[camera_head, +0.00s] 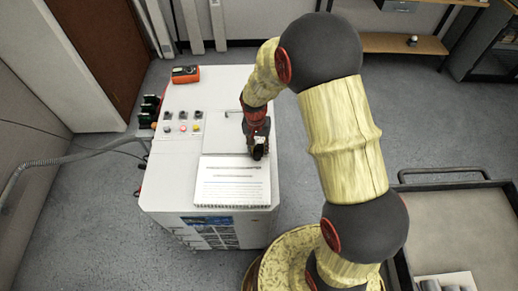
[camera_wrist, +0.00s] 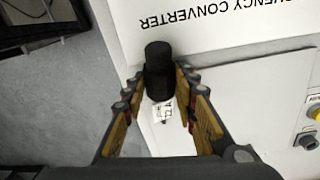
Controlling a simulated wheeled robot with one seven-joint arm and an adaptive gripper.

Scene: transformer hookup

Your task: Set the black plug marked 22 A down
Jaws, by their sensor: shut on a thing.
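The black plug (camera_wrist: 159,70) is between the two fingers of my gripper (camera_wrist: 160,92) in the wrist view. Its white label (camera_wrist: 162,112) shows below the black body, with print partly readable as "2A". My gripper is shut on the plug. In the head view my gripper (camera_head: 257,146) is above the front part of the white cabinet (camera_head: 225,84), near an open notebook. The plug is small and dark there, and I cannot tell whether it touches the surface below. In the wrist view the cabinet's white face (camera_wrist: 215,22) carries the words "FREQUENCY CONVERTER", partly cut off.
An orange meter (camera_head: 185,74) stands at the back left corner. Buttons (camera_head: 183,128) sit on the left part. A grey tray cart (camera_head: 455,225) stands at right.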

